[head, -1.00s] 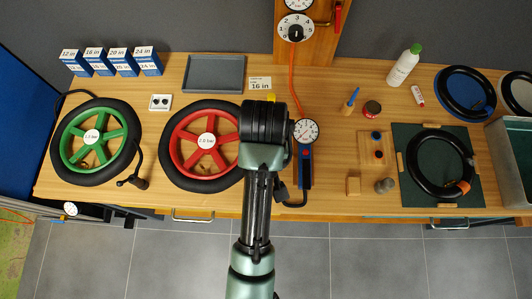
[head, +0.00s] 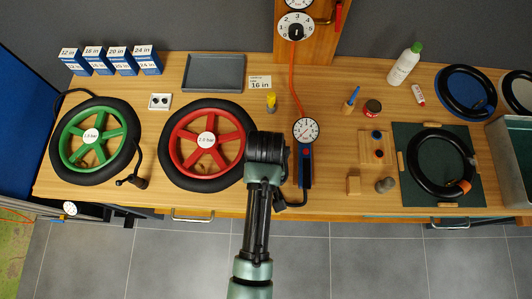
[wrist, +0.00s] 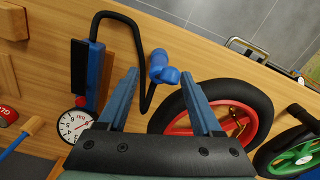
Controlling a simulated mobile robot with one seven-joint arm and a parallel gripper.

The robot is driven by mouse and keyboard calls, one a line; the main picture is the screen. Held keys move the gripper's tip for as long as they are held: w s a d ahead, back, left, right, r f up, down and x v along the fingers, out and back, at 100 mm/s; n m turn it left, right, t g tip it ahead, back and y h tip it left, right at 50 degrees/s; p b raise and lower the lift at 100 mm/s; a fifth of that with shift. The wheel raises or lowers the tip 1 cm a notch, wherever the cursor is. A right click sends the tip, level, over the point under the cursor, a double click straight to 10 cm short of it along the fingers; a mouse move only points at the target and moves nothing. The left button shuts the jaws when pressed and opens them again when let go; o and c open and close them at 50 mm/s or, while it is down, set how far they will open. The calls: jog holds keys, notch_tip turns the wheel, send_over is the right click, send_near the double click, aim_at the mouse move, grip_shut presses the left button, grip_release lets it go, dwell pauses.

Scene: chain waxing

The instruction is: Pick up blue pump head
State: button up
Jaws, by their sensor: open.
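The blue pump head (wrist: 160,68) lies at the end of a black hose (wrist: 140,50) in the wrist view. In the head view my arm hides it. In the picture, the pump head sits between and slightly beyond the fingertips; nothing is held. In the head view my wrist covers the fingertips.
A red-rimmed wheel (head: 207,138) lies just left of my gripper, with a green-rimmed wheel (head: 92,137) farther left. A small yellow-topped item (head: 271,101) stands behind my wrist. A wooden block (head: 353,185) stands right of the pump. The table's front edge is close.

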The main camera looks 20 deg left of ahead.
jog(key=shift+f, duration=1.45)
grip_shut()
